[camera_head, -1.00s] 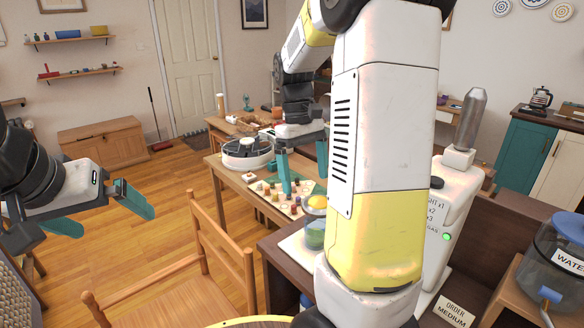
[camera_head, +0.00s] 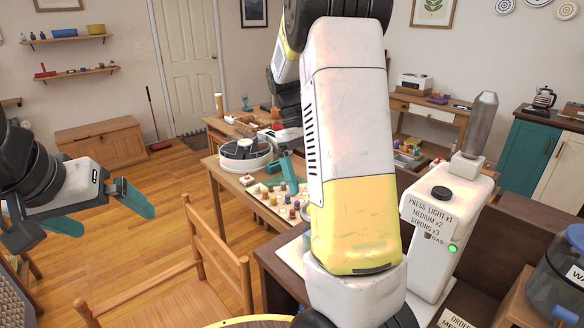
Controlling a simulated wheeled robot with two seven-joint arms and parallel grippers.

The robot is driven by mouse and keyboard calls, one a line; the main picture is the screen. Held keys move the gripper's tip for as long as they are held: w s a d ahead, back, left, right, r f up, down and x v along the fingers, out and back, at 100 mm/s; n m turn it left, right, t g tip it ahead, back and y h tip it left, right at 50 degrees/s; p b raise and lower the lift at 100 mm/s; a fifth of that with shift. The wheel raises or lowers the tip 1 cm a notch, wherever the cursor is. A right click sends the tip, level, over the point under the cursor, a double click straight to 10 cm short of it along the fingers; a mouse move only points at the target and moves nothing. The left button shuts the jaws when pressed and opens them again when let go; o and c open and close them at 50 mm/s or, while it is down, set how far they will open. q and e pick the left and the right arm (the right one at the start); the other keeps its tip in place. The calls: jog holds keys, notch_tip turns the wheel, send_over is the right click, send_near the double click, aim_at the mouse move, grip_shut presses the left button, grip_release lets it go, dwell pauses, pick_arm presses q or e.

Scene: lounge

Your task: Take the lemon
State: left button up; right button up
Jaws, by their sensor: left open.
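I cannot make out a lemon in the head view; my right arm covers the middle of the picture and the area behind it. My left gripper (camera_head: 108,210) is on the left over the wooden floor, with its teal fingers wide apart and nothing between them. My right gripper (camera_head: 286,166) is mostly hidden behind its own arm; one teal finger shows above the table with the game pieces.
A wooden table (camera_head: 225,180) holds a board with several small pieces (camera_head: 272,200) and a round white device (camera_head: 242,155). A wooden chair (camera_head: 215,258) stands in front. A white dispenser (camera_head: 447,218) and a water jar (camera_head: 555,285) are on the right.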

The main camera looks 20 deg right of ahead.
jog(key=shift+x, duration=4.45)
jog(key=c, duration=1.1)
jog(key=o, duration=1.2)
jog(key=shift+o, duration=0.2)
